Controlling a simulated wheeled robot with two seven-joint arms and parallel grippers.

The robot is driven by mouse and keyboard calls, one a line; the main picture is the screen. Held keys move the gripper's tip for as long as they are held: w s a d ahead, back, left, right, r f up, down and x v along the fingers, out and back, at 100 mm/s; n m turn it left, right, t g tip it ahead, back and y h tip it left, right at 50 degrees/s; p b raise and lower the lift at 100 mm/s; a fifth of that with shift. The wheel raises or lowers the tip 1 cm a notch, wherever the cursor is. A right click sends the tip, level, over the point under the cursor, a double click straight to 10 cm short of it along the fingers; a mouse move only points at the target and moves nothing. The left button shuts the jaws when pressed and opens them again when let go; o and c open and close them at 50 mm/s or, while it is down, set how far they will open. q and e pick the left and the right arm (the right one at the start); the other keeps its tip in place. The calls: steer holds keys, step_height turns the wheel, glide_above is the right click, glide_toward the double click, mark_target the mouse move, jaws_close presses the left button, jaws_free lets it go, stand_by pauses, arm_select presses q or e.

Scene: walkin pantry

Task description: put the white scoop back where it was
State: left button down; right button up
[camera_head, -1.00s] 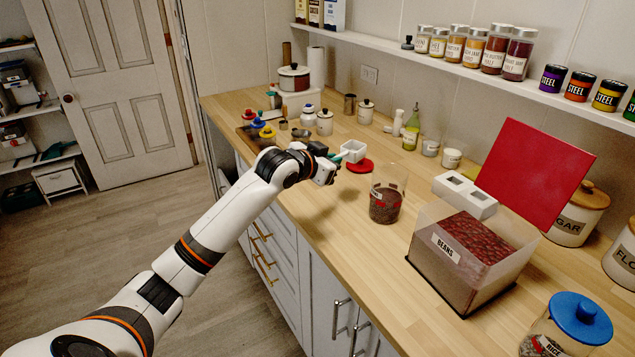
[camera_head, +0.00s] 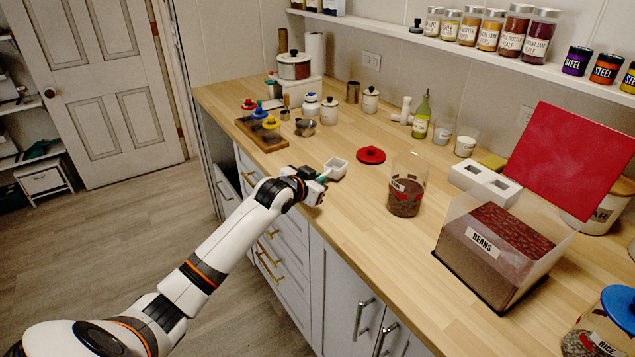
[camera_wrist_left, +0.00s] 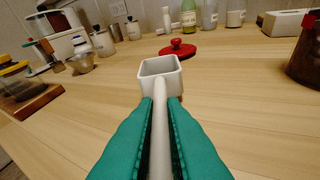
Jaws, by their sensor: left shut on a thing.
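The white scoop (camera_head: 337,167) has a square bowl and a straight handle. My left gripper (camera_head: 322,179) is shut on its handle, and the bowl points away from the gripper over the wooden counter. In the left wrist view the scoop (camera_wrist_left: 160,68) extends forward from between the green fingers (camera_wrist_left: 160,140), bowl opening upward. I cannot tell whether the bowl touches the counter or is just above it. My right gripper is not in view.
A red lid (camera_head: 371,155) lies just beyond the scoop. A clear jar (camera_head: 406,190) and an open beans bin (camera_head: 500,250) with a raised red lid (camera_head: 565,160) stand to the right. A wooden board (camera_head: 262,134) with knobbed pieces lies left. Counter between is clear.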

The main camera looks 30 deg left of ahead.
arm_select(q)
steer(key=shift+f, duration=0.55)
steer(key=c, duration=1.5)
jaws_free()
